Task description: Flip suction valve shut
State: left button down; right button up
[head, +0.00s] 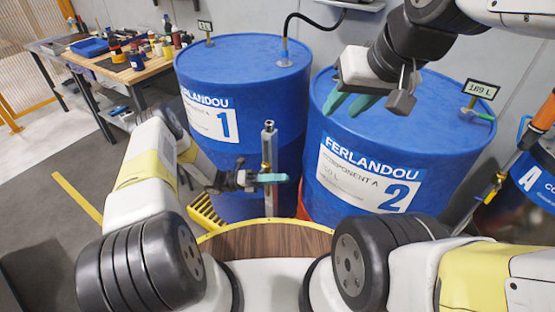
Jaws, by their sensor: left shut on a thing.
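A vertical metal pipe (269,198) stands in front of the two blue drums, with a brass-coloured fitting (266,166) partway up that looks like the suction valve. My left gripper (272,178) is at this fitting, its teal fingers shut across the pipe just below the brass part. The fingers hide the valve's handle, so its angle cannot be told. My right gripper (350,104) is raised over drum 2, its teal fingers apart with nothing between them.
Drum 1 (243,85) and drum 2 (330,140) stand close behind the pipe. A black hose (300,18) runs into drum 1. A gauge reading 169 L (481,89) sits on drum 2. Drum A (538,178) is at the right. A workbench (125,72) with bottles is at the back left.

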pick_arm(q)
jog(key=c, duration=1.4)
grip_release()
jog(key=shift+c, duration=0.2)
jog(key=v, duration=0.8)
